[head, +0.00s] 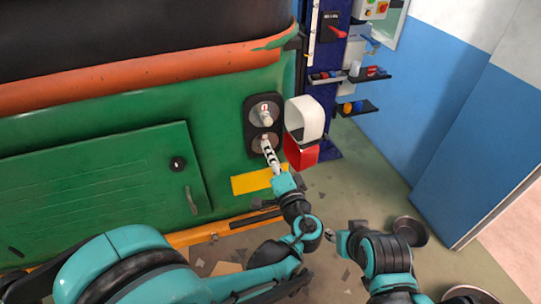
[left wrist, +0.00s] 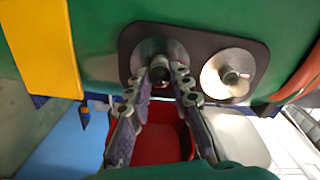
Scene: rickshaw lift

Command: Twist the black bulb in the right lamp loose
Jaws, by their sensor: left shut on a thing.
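A dark oval lamp plate (head: 250,128) on the green vehicle carries two round silvery reflectors, one above the other. A pale bulb (head: 266,119) sits in the upper reflector; it also shows in the left wrist view (left wrist: 229,76). My left gripper (head: 267,146) reaches the lower reflector (head: 257,144). In the left wrist view its fingertips (left wrist: 172,80) are closed around a dark bulb (left wrist: 160,80) still at its reflector, and the fingers hide part of it.
A blue rack (head: 328,75) with small shelves of parts stands behind. A yellow plate (head: 252,182) is below the lamp.

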